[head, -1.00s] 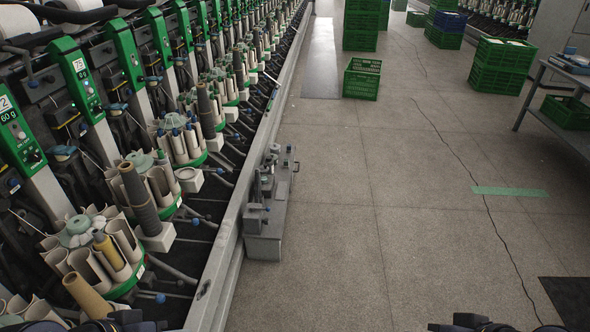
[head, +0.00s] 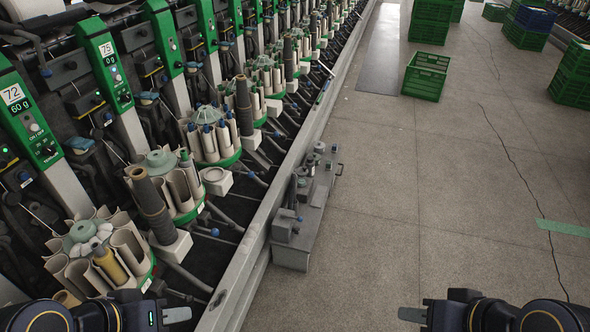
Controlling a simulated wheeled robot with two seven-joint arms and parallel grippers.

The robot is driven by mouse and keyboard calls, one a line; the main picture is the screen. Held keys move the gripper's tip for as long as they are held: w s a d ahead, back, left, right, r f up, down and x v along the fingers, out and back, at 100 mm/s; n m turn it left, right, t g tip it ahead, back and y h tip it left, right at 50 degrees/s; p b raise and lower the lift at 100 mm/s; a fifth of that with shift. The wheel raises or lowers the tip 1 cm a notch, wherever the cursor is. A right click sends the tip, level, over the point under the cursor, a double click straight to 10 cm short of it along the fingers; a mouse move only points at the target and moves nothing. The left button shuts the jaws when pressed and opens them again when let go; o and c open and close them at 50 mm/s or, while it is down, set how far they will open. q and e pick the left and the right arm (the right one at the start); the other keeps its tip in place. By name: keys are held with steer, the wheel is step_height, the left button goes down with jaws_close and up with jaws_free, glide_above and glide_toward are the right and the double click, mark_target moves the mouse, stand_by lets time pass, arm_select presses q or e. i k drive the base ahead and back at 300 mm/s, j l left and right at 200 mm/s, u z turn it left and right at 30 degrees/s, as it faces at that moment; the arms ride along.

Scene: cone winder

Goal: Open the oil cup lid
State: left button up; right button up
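A grey metal unit (head: 303,233) stands on the floor against the machine's rail in the head view. Several small grey round fittings (head: 319,148) and a blocky part (head: 285,226) sit on its top. I cannot tell which fitting is the oil cup or whether its lid is open. My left gripper (head: 178,315) is low in the picture, in front of the bobbin magazines. My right gripper (head: 411,314) is low over the bare floor. Both are apart from the unit, nearer to me. Their fingers show edge-on, so their opening cannot be told.
The winder's row with green panels (head: 106,62) and round bobbin magazines (head: 98,262) runs along the left. A long grey rail (head: 249,235) edges it. An open green crate (head: 425,78) and stacked crates (head: 574,75) stand further back. The floor between is free.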

mark_target(301, 171)
steer(key=i+l+u, duration=0.1)
steer(key=u, duration=0.3)
steer(key=l+u, duration=0.15)
steer(key=u, duration=0.25)
steer(key=i+l+u, duration=0.15)
steer(key=u, duration=0.25)
steer(key=i+l+u, duration=0.15)
steer(key=l+u, duration=0.2)
steer(key=l, duration=0.55)
steer(key=i+l+u, duration=0.1)
steer(key=l+u, duration=0.25)
steer(key=l, duration=0.6)
steer(key=i+l, duration=0.1)
steer(key=l, duration=0.2)
steer(key=i+l, duration=0.15)
steer(key=l, duration=0.15)
steer(key=i+l, duration=0.1)
steer(key=l, duration=0.2)
